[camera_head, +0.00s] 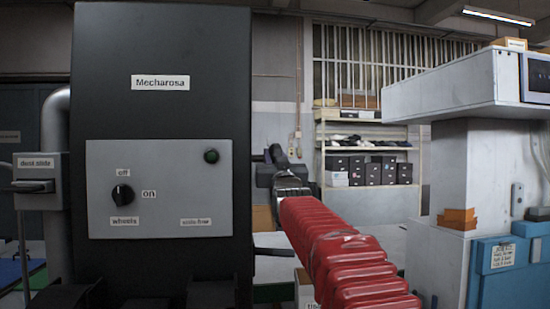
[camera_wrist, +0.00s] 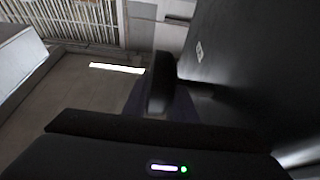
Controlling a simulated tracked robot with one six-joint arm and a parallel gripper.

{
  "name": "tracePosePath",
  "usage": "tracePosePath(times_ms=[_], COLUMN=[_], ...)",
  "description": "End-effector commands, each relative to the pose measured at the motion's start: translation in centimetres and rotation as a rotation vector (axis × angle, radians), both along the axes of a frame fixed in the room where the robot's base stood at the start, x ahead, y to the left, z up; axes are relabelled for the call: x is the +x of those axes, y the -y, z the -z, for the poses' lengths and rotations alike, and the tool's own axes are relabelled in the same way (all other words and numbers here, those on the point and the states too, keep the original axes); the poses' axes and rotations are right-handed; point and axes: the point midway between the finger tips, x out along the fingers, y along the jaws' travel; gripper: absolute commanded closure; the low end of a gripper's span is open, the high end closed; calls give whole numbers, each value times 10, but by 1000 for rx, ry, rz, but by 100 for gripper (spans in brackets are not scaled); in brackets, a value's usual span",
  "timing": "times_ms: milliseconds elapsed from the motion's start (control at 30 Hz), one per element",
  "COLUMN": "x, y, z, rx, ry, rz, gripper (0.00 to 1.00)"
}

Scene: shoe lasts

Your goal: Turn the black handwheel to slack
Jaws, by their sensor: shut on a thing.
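The black machine cabinet (camera_head: 160,50) marked "Mecharosa" fills the left half of the head view. My gripper (camera_head: 274,156), at the end of my red-sleeved arm, is close beside the cabinet's right side. In the wrist view a dark rounded piece, seemingly the black handwheel (camera_wrist: 161,82), stands edge-on in front of my gripper. A short dark shaft appears to join it to the cabinet wall (camera_wrist: 235,75) on the right. My gripper is shut on this handwheel; the fingertips are dark and hard to make out. No "slack" mark is readable.
A white machine (camera_head: 455,180) with a blue box (camera_head: 500,270) stands at right. Shelves with dark boxes (camera_head: 370,170) are behind.

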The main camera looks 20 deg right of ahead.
Motion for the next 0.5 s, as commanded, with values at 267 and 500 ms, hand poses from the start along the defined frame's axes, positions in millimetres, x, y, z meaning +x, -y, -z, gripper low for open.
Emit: tracePosePath(times_ms=[267,500], x=[1,0], y=[0,0], z=[1,0], rx=[-17,-37], ry=[80,181], rz=[-1,-1], gripper=[97,97])
